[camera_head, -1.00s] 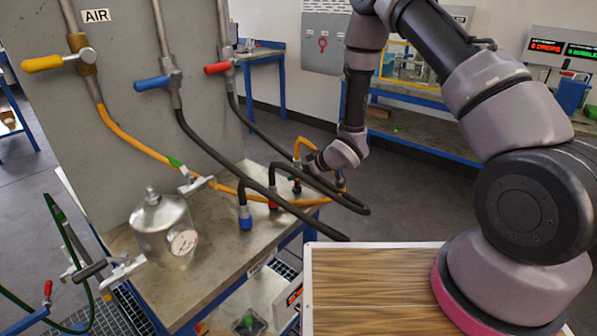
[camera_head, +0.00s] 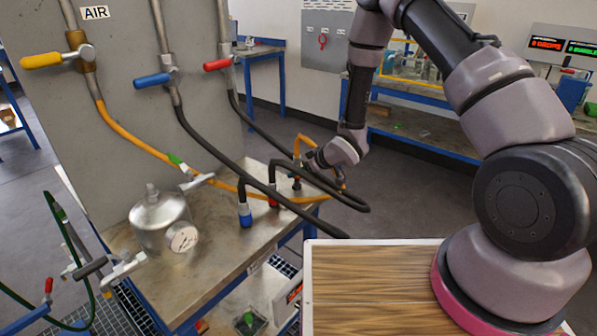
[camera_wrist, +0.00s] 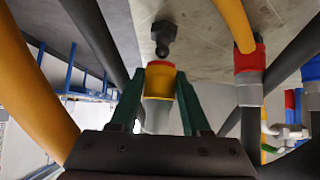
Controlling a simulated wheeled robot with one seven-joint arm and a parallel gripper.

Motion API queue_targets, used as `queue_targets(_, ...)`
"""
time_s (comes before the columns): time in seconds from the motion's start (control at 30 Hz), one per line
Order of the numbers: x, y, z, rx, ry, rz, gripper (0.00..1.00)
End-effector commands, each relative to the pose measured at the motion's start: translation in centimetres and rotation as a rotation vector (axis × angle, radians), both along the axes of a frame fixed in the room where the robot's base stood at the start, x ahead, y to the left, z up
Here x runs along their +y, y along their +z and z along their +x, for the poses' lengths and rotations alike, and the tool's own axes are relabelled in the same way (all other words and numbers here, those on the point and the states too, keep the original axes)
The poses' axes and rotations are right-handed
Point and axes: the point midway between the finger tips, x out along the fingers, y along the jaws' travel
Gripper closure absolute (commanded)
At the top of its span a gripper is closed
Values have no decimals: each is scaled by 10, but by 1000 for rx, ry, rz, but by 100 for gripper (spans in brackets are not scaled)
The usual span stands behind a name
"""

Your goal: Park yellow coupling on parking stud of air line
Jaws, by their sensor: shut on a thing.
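In the wrist view, my gripper (camera_wrist: 160,92) has its green fingers shut on the yellow coupling (camera_wrist: 160,72), which has a reddish band on one side and a pale lower body. A dark stud (camera_wrist: 163,36) stands on the bench top just beyond the coupling, apart from it in the picture. In the head view, my gripper (camera_head: 312,163) is low over the bench's far right end, partly behind hoses. I cannot make out the held coupling there. The yellow air hose (camera_head: 130,143) runs from the yellow-handled valve (camera_head: 42,62) under the AIR sign towards my gripper.
A red coupling (camera_wrist: 248,62) stands close on the right in the wrist view. A blue coupling (camera_head: 246,216) stands on the bench (camera_head: 215,265) in the head view. A metal vessel with a gauge (camera_head: 160,222) stands at the bench's left.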

Motion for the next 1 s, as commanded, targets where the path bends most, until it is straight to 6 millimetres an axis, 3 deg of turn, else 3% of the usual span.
queue_targets(1.0,0,-30,0,1,-1,0,100)
